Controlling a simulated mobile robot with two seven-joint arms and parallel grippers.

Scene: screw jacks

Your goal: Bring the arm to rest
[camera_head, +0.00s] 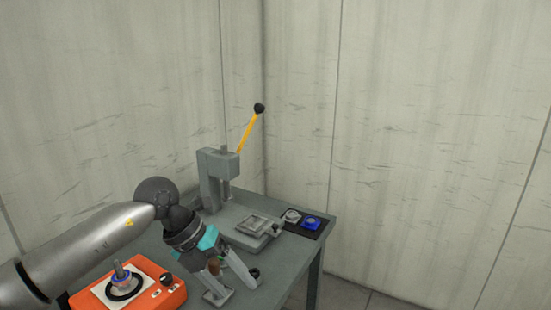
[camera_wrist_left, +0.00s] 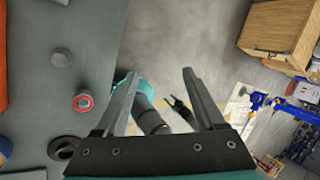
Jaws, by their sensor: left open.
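My left arm comes in from the left in the head view. Its gripper (camera_head: 236,286) is over the front part of the grey table (camera_head: 285,198), pointing down and to the right. Its two fingers are apart with nothing held between them. In the left wrist view the open fingers (camera_wrist_left: 158,75) point past the table's edge, with floor between them. A teal and dark arm part (camera_wrist_left: 150,112) shows below, probably my right arm.
A press (camera_head: 212,180) with a yellow lever (camera_head: 247,130) stands at the table's back. An orange box (camera_head: 172,297) is under my arm. A dark mat holds a blue part (camera_head: 311,222). A red ring (camera_wrist_left: 82,102) lies near the edge.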

